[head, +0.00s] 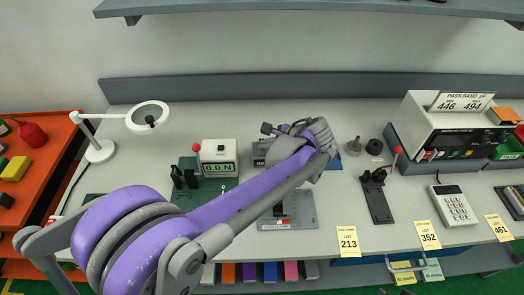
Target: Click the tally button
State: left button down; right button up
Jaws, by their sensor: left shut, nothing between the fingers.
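A small grey box with a dark digit display (259,161), which looks like the tally counter, stands on the bench near the middle. My left arm covers its right part, and I cannot make out its button. My left gripper (268,129) is shut and empty. Its tips point left, over or just behind the box's top. I cannot tell whether they touch it. My right gripper is not in view.
A force gauge reading 0.0 N (219,169) stands left of the box. A magnifier lamp (148,117) is farther left. A pass band tester (445,128), a calculator (454,205) and a black fixture (377,197) are on the right.

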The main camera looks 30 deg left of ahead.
pick_arm(q)
jog(key=shift+f, duration=0.1)
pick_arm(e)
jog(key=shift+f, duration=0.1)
pick_arm(q)
jog(key=shift+f+b, duration=0.3)
jog(key=shift+f, duration=0.05)
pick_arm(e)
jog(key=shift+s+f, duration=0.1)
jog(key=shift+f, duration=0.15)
pick_arm(q)
jog(key=shift+f+b, duration=0.3)
jog(key=shift+f, duration=0.2)
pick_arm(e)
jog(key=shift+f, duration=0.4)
pick_arm(q)
jog(key=shift+r, duration=0.15)
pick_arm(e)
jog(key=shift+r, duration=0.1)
pick_arm(q)
jog(key=shift+r+p, duration=0.55)
jog(key=shift+r, duration=0.2)
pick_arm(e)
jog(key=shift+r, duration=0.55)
